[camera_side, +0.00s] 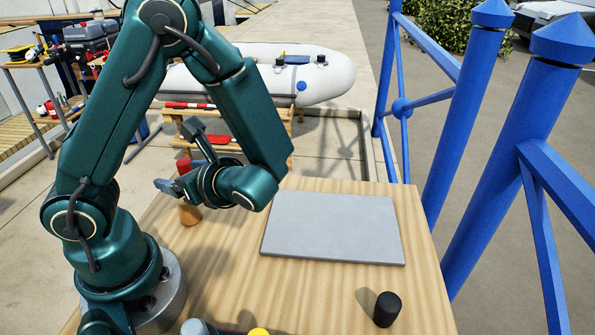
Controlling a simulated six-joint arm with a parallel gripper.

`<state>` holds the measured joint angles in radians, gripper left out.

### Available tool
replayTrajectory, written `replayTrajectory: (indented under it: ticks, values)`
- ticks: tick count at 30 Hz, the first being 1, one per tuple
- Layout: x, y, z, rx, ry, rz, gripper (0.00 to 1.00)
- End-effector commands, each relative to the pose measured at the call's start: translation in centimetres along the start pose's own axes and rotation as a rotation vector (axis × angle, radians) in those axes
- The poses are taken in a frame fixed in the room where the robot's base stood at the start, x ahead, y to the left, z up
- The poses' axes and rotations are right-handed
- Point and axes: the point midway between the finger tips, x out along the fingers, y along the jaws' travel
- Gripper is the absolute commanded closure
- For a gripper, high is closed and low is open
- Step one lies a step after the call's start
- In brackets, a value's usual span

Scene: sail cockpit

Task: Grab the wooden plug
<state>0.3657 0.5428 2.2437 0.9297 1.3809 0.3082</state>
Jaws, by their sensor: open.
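A tan wooden piece (190,214), which looks like the wooden plug, stands upright on the left side of the wooden table (330,295). A red cylindrical part (184,165) shows above it; I cannot tell if the two are one thing. My gripper (178,158) is open, its grey fingers spread to the upper and lower left. The red part appears between the fingers in this view. I cannot tell whether it is truly between them or behind, and no contact is clear. The lower finger and wrist hide the middle of the piece.
A flat grey plate (335,228) lies on the table's right half. A black cylinder (387,309) stands near the front right. A grey item (196,327) and a yellow item (259,331) are cut by the bottom edge. Blue railing (460,120) rises beyond the right edge.

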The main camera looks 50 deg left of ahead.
Motion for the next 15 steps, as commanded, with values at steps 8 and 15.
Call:
replayTrajectory:
  ticks: [8, 15]
  values:
    - [2.3, 0.0, -5.6, 0.004, -0.002, 0.001, 0.23]
    - [3.5, 0.0, -6.7, -0.002, -0.001, 0.003, 0.23]
